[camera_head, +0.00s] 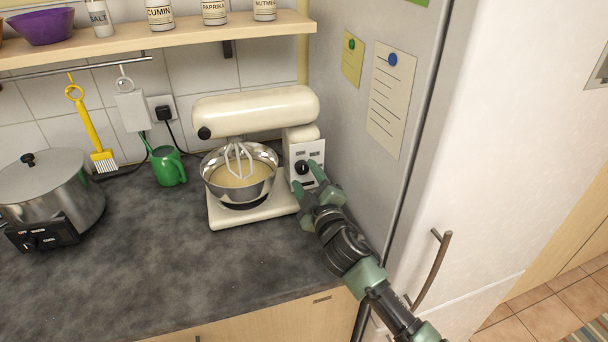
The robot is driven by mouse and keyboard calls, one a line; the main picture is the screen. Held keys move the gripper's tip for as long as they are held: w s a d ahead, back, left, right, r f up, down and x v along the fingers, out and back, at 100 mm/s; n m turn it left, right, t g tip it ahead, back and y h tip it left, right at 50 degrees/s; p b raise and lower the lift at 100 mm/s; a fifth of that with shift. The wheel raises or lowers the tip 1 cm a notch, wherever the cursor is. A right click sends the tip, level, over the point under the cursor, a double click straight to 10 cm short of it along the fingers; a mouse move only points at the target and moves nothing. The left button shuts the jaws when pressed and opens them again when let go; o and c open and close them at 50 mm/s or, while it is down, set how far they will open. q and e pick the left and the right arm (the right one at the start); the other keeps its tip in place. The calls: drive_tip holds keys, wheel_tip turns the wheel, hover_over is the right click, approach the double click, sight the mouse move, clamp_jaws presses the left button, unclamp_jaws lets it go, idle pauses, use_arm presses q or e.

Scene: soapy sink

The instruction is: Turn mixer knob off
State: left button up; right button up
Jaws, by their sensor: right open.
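The cream stand mixer (256,112) stands at the back right of the dark counter, against the tiled wall. Its whisk hangs over a metal bowl (212,187) with pale yellow batter. A dark round knob (302,167) is on the light control plate at the mixer's right side. My right gripper (307,178) is open, with its green fingers in front of the plate, close around or beside the knob. I cannot tell whether the fingers touch it. My left gripper is not in view.
A grey fridge side (350,110) rises close to the right of the mixer. A shelf (150,40) with jars hangs above. The front counter is clear.

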drive_tip(key=v, duration=0.6)
drive_tip(key=shift+a+b, duration=0.1)
drive_tip(key=shift+b, duration=0.25)
drive_tip(key=shift+f, duration=0.1)
